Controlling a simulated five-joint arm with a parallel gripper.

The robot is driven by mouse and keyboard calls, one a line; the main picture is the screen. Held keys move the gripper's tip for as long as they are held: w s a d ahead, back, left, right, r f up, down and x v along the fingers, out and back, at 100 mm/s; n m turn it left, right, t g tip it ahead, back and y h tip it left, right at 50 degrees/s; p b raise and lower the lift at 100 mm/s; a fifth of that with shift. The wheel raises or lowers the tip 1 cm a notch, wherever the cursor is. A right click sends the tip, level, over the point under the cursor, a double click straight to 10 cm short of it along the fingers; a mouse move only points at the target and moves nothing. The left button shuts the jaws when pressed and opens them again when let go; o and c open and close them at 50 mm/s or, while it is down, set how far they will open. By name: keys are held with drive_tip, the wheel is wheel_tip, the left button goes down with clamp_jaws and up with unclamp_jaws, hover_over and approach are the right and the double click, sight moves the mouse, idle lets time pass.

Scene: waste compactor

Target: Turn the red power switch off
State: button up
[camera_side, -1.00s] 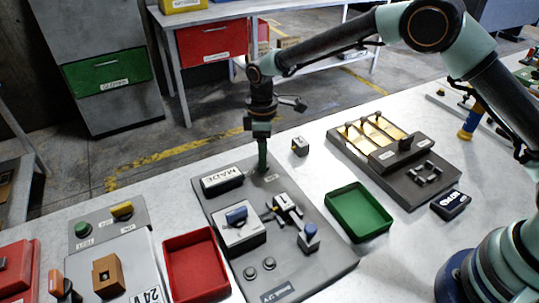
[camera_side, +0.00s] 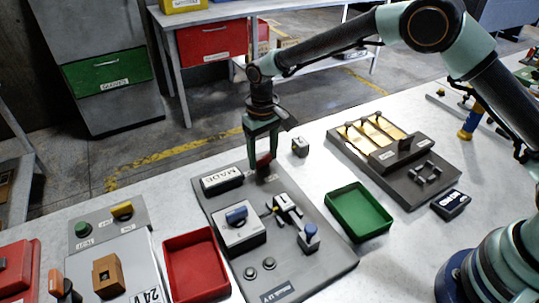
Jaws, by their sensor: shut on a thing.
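The red power switch (camera_side: 263,160) is at the back right of the grey panel (camera_side: 328,262) in the side view, only a small red part showing. My gripper (camera_side: 262,165) points straight down over it, with one green finger on each side. The fingers are shut on the red switch. The fingers partly cover the switch, so its position cannot be told.
A small grey cube (camera_side: 300,147) stands just right of my gripper. Red (camera_side: 168,262) and green trays (camera_side: 333,207) flank the panel.

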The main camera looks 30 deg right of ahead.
sight(263, 157)
drive_tip(key=shift+r+m, duration=0.1)
drive_tip(key=shift+m, duration=0.7)
drive_tip(key=o, duration=1.4)
drive_tip(key=shift+c, duration=0.2)
wheel_tip(263, 157, up, 12)
